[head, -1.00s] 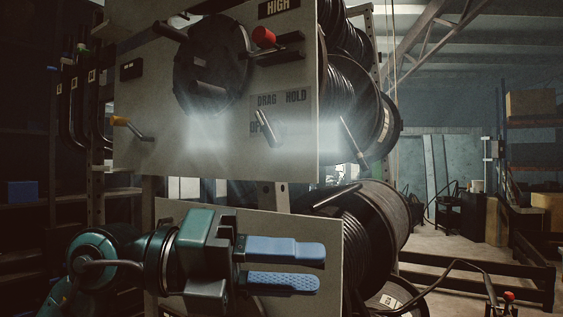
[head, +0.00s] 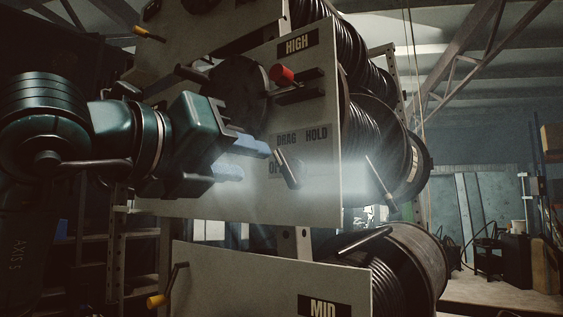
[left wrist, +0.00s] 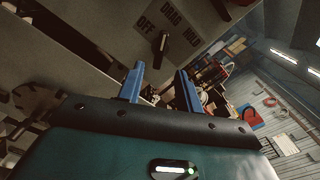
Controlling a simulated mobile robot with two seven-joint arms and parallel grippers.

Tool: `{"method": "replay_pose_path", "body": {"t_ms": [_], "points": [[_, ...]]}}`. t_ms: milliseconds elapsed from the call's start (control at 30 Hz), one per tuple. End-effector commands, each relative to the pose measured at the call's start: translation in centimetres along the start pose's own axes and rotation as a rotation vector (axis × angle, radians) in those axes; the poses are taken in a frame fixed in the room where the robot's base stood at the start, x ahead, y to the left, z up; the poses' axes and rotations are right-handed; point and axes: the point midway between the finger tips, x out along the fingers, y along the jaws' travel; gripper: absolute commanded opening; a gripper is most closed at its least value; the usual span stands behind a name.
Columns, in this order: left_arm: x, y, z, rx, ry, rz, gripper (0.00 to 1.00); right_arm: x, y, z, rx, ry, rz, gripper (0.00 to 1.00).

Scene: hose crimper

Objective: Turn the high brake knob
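The high panel (head: 325,130) carries a HIGH label (head: 297,43) at its top. The high brake knob (head: 288,168) is a dark lever-like knob on a plate (head: 304,140) reading DRAG, HOLD and a partly hidden OFF. My left gripper (head: 250,161) is open and empty, its two blue fingers pointing at the knob from the left. In the left wrist view the knob (left wrist: 160,46) stands beyond the open fingers (left wrist: 158,84), roughly centred on the gap between them. The knob looks apart from the fingers. My right gripper is out of view.
A red-tipped handle (head: 283,75) and a black disc (head: 238,90) stick out above the knob. Cable reels (head: 385,130) stand behind the panel at right. A MID panel (head: 270,290) with a yellow-handled crank (head: 158,300) is below. Open floor lies at far right.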

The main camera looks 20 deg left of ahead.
Motion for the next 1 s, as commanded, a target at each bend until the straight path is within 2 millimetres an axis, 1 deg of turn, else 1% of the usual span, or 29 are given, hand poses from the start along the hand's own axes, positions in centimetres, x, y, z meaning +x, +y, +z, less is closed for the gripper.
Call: {"method": "replay_pose_path", "body": {"t_ms": [33, 200, 300, 400, 567, 833, 1000], "points": [[1.2, -0.1, 0.1, -0.001, 0.006, 0.001, 0.35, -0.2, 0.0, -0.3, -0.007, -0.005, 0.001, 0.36], [4.7, -0.2, 0.1, 0.0, 0.005, 0.0, 0.35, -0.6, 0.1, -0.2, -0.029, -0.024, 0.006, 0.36], [6.3, -0.1, 0.1, 0.0, 0.004, 0.0, 0.35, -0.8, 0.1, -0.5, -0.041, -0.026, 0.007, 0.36], [7.4, -0.1, 0.1, 0.0, 0.003, -0.002, 0.35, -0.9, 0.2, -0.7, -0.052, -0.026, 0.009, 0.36], [8.3, -0.1, 0.0, 0.001, 0.001, -0.002, 0.35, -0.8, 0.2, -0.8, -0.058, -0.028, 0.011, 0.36], [8.4, 0.0, -0.1, 0.002, 0.001, -0.002, 0.35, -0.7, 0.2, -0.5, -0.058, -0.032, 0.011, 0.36], [8.3, 0.0, -0.1, 0.002, 0.001, -0.002, 0.22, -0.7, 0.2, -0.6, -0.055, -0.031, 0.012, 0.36]]}}
